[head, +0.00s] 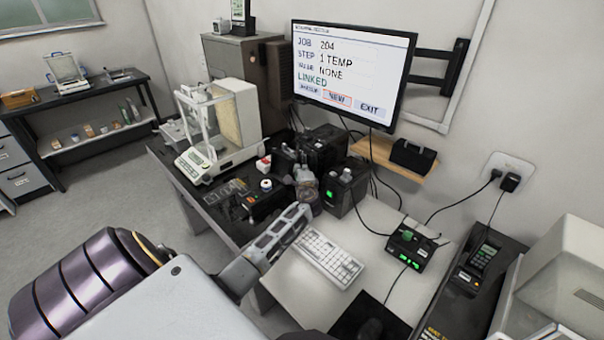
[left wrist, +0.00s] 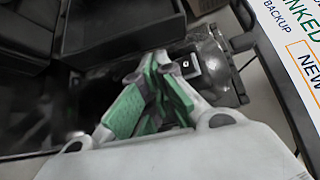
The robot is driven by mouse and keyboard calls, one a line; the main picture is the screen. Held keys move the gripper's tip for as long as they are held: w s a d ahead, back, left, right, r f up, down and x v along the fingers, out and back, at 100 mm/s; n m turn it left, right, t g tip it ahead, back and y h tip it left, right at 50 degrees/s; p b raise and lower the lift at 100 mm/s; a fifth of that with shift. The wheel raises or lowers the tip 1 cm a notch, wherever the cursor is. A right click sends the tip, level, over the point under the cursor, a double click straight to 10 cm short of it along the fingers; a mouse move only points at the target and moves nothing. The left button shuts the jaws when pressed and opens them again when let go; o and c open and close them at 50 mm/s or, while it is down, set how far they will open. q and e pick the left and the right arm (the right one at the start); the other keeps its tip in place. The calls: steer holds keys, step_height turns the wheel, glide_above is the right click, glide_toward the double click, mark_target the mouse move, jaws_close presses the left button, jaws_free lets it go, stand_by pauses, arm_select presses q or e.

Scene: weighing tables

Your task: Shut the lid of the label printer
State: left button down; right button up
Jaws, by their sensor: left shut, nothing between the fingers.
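My left gripper (head: 306,182) reaches in from the lower left over the table, at a group of black devices. Its green-padded fingers (left wrist: 152,92) are together and empty in the left wrist view. A black boxy device (head: 322,146) stands behind the fingertips, below the monitor. A black unit with a green light (head: 346,188) stands just right of them. I cannot tell for certain which is the label printer, or how its lid stands. Dark box walls (left wrist: 112,32) show beyond the fingers in the wrist view. Contact cannot be made out. My right gripper is not in view.
A glass-walled balance (head: 212,135) stands at the left of the table. The monitor (head: 350,75) hangs behind. A white keyboard (head: 322,258) lies in front of the devices, and a small green-lit box (head: 412,245) with cables sits to its right.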

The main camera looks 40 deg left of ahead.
arm_select(q)
steer(key=shift+w+a, duration=0.35)
steer(key=shift+a, duration=0.05)
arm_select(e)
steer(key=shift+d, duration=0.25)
arm_select(q)
steer(key=shift+f, duration=0.1)
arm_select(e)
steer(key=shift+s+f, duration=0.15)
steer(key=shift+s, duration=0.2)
